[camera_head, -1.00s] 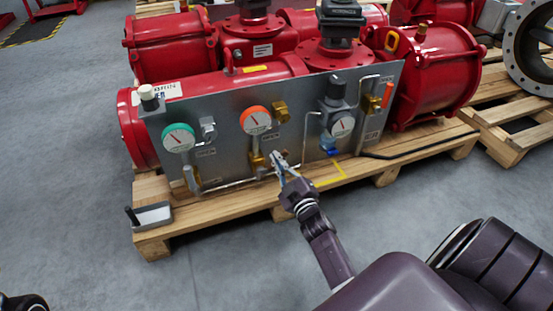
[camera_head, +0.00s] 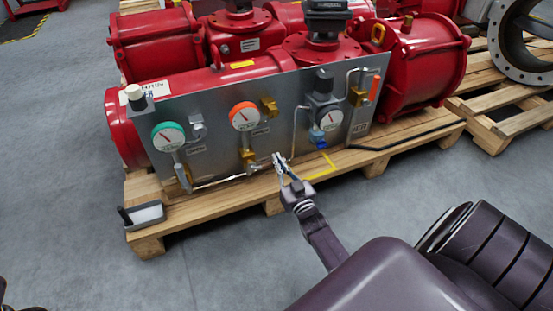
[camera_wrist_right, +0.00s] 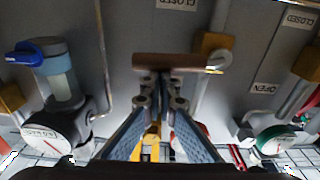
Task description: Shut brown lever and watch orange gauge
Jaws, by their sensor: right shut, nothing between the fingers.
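The orange-rimmed gauge (camera_head: 244,116) is on the grey panel, above a brass valve (camera_head: 248,158). Its dark needle shows, but the scale is too small to read. My right gripper (camera_head: 279,160) is low in front of the panel, right of that valve. In the right wrist view, the brown lever (camera_wrist_right: 170,62) lies crosswise just beyond the closed fingertips (camera_wrist_right: 160,80). It is close to them or touching; I cannot tell which. The fingers hold nothing. In the head view, I cannot make out the lever clearly. My left gripper is out of view.
A green gauge (camera_head: 168,136) is left on the panel; a white gauge (camera_head: 330,119) and blue knob (camera_head: 319,138) are right. Thin pipes run near the gripper. The pallet (camera_head: 225,202) juts out below, with a small tray (camera_head: 146,215) at its left. Grey floor is free in front.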

